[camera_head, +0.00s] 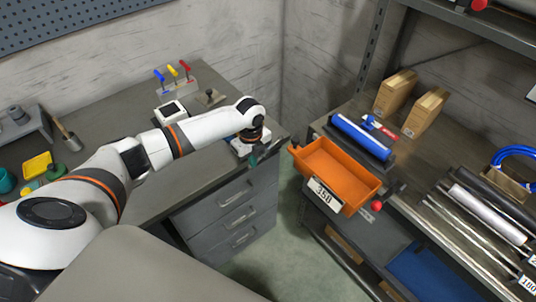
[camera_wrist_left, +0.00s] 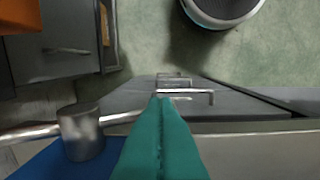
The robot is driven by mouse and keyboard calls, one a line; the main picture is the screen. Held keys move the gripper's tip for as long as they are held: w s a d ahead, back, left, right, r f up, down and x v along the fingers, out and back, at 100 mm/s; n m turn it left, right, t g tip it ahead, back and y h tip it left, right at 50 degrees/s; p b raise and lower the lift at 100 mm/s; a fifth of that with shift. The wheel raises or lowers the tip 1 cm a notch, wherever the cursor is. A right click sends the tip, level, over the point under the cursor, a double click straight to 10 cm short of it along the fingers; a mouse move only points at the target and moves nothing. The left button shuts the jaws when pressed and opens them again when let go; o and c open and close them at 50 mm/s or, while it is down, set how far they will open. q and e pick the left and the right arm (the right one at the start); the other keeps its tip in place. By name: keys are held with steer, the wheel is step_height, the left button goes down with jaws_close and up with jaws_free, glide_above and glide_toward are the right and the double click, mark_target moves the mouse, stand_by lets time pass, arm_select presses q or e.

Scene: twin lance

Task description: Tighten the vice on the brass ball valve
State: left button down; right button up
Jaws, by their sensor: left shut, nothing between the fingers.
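My left gripper (camera_head: 254,159) is at the front right corner of the grey workbench, with its teal fingers pointing down. In the left wrist view its fingers (camera_wrist_left: 160,140) are shut together with nothing between them. The vice's metal screw head (camera_wrist_left: 82,131) and its cross bar (camera_wrist_left: 28,133) show left of the fingers. The bar's right end reaches the fingers' left side; I cannot tell whether they touch. A blue part (camera_wrist_left: 48,164), perhaps the vice body, lies below the screw head. The brass ball valve cannot be made out in either view. My right gripper is not in view.
Drawers (camera_head: 235,205) with bar handles lie under the workbench (camera_head: 215,82). An orange bin (camera_head: 335,172) marked 350 sticks out from the shelf on the right, close to the gripper. Coloured-handled tools (camera_head: 173,72) stand at the bench's back. Floor shows between bench and shelf.

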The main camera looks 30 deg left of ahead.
arm_select(q)
steer(key=shift+f, duration=0.2)
steer(key=shift+w+d+f, duration=0.1)
steer(key=shift+w+f, duration=0.05)
steer(key=shift+f, duration=0.15)
steer(key=shift+f+b, duration=0.1)
steer(key=shift+b, duration=0.25)
steer(key=shift+w+d+f, duration=0.1)
steer(key=shift+w+f, duration=0.2)
stand_by(0.5)
stand_by(0.4)
steer(key=shift+s+a+r+p, duration=0.2)
steer(key=shift+s+r+p, duration=0.35)
steer(key=shift+p, duration=0.4)
step_height(320, 180, up, 9)
steer(key=p, duration=0.8)
